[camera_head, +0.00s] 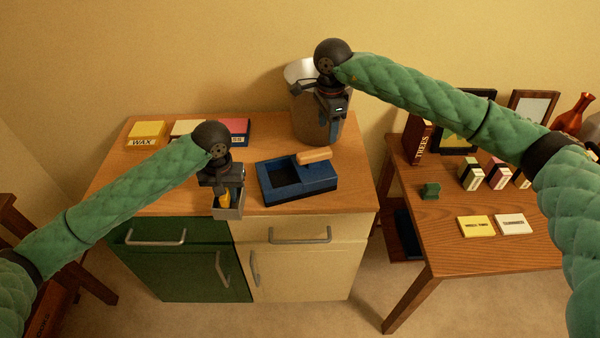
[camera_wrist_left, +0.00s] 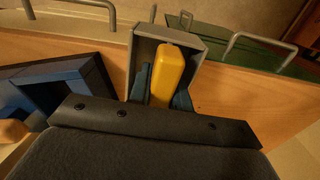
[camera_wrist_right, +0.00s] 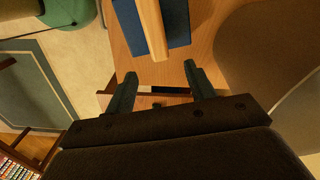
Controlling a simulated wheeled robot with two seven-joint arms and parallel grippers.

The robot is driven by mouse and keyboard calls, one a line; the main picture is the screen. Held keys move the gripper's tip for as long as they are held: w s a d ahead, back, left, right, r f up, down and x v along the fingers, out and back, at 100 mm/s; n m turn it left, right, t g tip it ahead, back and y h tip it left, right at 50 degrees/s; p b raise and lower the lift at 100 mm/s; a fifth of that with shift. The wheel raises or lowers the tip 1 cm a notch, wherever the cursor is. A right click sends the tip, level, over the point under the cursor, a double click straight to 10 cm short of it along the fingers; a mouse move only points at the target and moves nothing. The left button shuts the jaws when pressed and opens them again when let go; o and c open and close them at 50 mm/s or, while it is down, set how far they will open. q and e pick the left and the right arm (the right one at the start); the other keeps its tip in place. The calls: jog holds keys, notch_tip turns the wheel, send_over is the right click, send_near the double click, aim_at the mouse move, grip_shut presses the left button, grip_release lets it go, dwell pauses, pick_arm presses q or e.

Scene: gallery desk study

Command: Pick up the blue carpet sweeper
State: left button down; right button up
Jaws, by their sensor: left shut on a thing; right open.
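The blue carpet sweeper (camera_head: 318,186) lies on the wooden top of the cabinet, right of centre. Its light wooden handle (camera_head: 314,156) is at its back edge. It also shows at the left of the left wrist view (camera_wrist_left: 92,72) and at the top of the right wrist view (camera_wrist_right: 180,28). My right gripper (camera_head: 332,138) is open and empty, behind the handle and in front of the metal bin. My left gripper (camera_head: 226,192) is shut on the yellow handle (camera_wrist_left: 167,75) of a small grey tray (camera_wrist_left: 195,42), left of the sweeper near the front edge.
A metal bin (camera_head: 303,73) stands behind the sweeper. A yellow WAX box (camera_head: 147,131) and other boxes lie at the back left. A side table (camera_head: 450,245) at right holds books, cards and frames. Bare cabinet top lies left of my left gripper.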

aim_at(325, 149)
pick_arm(q)
jog(key=shift+r, duration=0.25)
pick_arm(e)
notch_tip(325, 149, down, 5)
jog(key=shift+r, duration=0.1)
pick_arm(q)
jog(key=shift+r+p, duration=0.35)
jog(key=shift+p, duration=0.2)
pick_arm(e)
jog(key=shift+f, duration=0.85)
pick_arm(q)
jog(key=shift+r, duration=0.25)
pick_arm(e)
jog(key=shift+f, duration=1.9)
jog(key=shift+r, duration=0.1)
grip_shut()
